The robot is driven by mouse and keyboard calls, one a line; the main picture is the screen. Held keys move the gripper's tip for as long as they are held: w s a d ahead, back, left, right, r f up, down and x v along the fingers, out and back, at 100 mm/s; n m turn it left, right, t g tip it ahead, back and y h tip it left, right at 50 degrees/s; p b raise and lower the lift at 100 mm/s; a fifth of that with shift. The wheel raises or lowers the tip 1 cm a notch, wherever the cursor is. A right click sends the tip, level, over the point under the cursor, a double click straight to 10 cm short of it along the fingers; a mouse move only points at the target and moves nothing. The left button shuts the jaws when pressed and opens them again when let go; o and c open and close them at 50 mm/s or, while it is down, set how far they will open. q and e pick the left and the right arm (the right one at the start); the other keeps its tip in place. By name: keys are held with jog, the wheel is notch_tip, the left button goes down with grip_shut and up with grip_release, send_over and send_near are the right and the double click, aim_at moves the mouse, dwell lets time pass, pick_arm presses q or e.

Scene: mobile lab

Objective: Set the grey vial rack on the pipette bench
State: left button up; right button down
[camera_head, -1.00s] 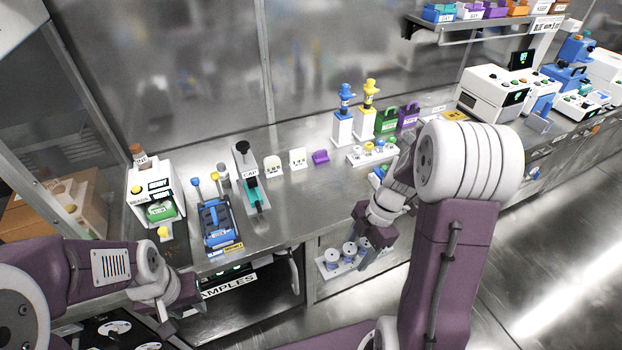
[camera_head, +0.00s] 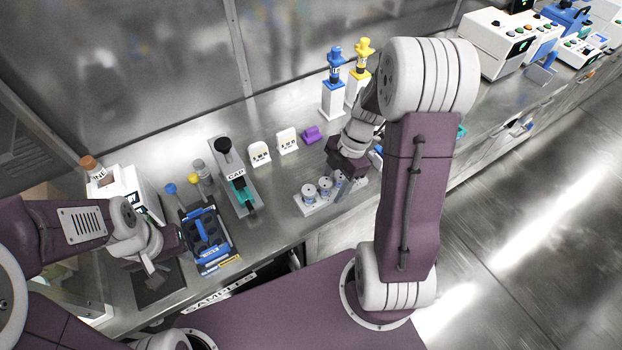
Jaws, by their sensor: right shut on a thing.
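A blue rack (camera_head: 207,238) and a capping device (camera_head: 238,180) stand left of the vial rack. Two white blocks (camera_head: 288,141) and a purple piece (camera_head: 311,134) lie behind it. Blue and yellow pipettes (camera_head: 335,68) stand farther back. Bare steel lies left of the vial rack.

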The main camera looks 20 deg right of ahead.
jog(key=w+f, duration=0.2)
jog(key=w, duration=0.1)
jog(key=w+f, duration=0.2)
jog(key=w, duration=0.2)
jog(key=w+a+f+b, duration=0.1)
jog(key=w+f, duration=0.1)
jog(key=w, duration=0.1)
jog(key=shift+w+a+f, duration=0.1)
jog(key=shift+w+f, duration=0.1)
jog(key=shift+w, duration=0.2)
notch_tip(320, 180, down, 4)
jog(key=b, duration=0.3)
jog(key=shift+s+r, duration=0.1)
jog(key=shift+s, duration=0.05)
jog(key=shift+f, duration=0.2)
jog(key=shift+r, duration=0.1)
jog(key=shift+c, duration=2.4)
grip_release()
